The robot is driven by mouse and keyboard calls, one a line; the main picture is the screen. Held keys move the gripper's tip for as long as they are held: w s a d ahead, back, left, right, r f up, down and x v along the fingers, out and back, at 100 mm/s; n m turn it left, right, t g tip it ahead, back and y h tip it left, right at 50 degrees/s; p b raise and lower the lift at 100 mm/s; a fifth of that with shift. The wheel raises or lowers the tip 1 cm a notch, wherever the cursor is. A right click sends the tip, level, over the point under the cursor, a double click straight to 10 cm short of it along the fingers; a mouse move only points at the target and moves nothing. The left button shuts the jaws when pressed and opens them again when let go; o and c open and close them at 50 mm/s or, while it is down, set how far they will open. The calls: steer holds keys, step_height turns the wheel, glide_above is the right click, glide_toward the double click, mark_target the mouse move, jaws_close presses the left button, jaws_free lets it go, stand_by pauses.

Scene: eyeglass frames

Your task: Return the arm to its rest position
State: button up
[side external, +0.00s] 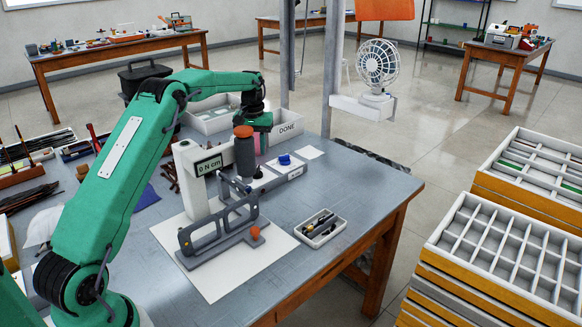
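My green arm (135,165) rises from the lower left, bends at its elbow and reaches right over the table. Its wrist points down beside the white tray marked DONE (287,131). My gripper (262,146) is at the end of the wrist, behind and right of a dark grey cylinder with an orange cap (243,152). The fingers are small and partly hidden, so I cannot tell whether they are open or shut, or whether they hold anything. A white tester (193,165) with a "0 N cm" display stands in front of the gripper.
A grey clamp fixture (215,240) with an orange knob sits on a white sheet. A small tray of tools (320,228) lies to its right. A blue-capped item (284,160) stands behind. Stacked compartment trays (500,250) stand off the table at right.

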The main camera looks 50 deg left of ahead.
steer(key=shift+r, duration=0.35)
steer(key=shift+d+r, duration=0.15)
steer(key=shift+r, duration=0.1)
steer(key=s+d+r+n+t+y, duration=0.15)
steer(key=s+d+r+n, duration=0.25)
steer(key=d+r, duration=0.4)
steer(key=s+d+r+n+t+h, duration=0.1)
steer(key=s+d+r+n+t, duration=0.3)
steer(key=r, duration=0.6)
steer(key=s+d+f+m, duration=0.2)
steer(key=s+d+m, duration=0.2)
steer(key=s, duration=0.4)
steer(key=s+d+f+m, duration=0.2)
steer(key=s+d+m, duration=0.2)
steer(key=s, duration=0.5)
steer(key=s+d+f+m, duration=0.3)
steer(key=s+d+m, duration=0.2)
steer(key=s+m, duration=0.2)
steer(key=shift+s+m, duration=0.4)
steer(key=shift+s, duration=0.4)
